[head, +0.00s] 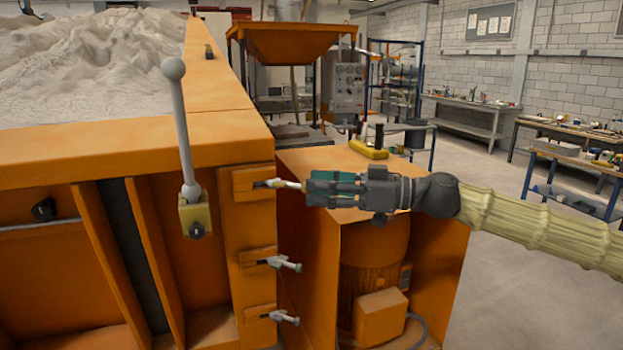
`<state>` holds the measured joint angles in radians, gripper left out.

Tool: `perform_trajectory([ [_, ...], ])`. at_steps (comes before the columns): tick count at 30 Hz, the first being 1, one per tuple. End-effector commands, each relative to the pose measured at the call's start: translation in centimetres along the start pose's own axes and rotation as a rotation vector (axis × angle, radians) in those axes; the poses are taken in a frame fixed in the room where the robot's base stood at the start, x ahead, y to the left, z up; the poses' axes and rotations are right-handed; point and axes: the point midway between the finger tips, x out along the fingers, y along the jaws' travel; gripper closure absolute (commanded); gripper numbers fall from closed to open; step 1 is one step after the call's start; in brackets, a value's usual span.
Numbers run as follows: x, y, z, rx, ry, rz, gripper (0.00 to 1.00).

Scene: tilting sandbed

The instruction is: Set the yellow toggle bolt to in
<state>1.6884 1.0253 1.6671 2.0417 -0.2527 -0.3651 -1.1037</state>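Three toggle bolts stick out to the right from the orange post of the sandbed. The top bolt (278,184) has a pale handle whose outer end meets the tip of my gripper (310,187). The middle bolt (285,264) and the lower bolt (285,317) have pale, greyish handles and stand clear of my gripper. No bolt shows as plainly yellow at this size. My gripper points left, with its fingers level with the top bolt. I cannot tell whether the fingers are closed on its handle, as they overlap edge-on.
A grey ball-topped lever (182,125) rises from a yellow block (195,216) left of the bolts. A yellow piece with a black upright (368,149) lies on the orange cabinet (300,158) behind my gripper. Open floor lies to the right.

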Motion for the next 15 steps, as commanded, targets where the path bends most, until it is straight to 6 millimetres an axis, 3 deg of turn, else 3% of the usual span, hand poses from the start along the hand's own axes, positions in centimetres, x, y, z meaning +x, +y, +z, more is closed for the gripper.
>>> perform_trajectory([
  [6, 1.8, 0.0, -0.1, 0.001, 0.000, -0.001, 0.60],
  [15, 2.1, 0.0, 0.0, 0.001, 0.000, 0.000, 0.60],
])
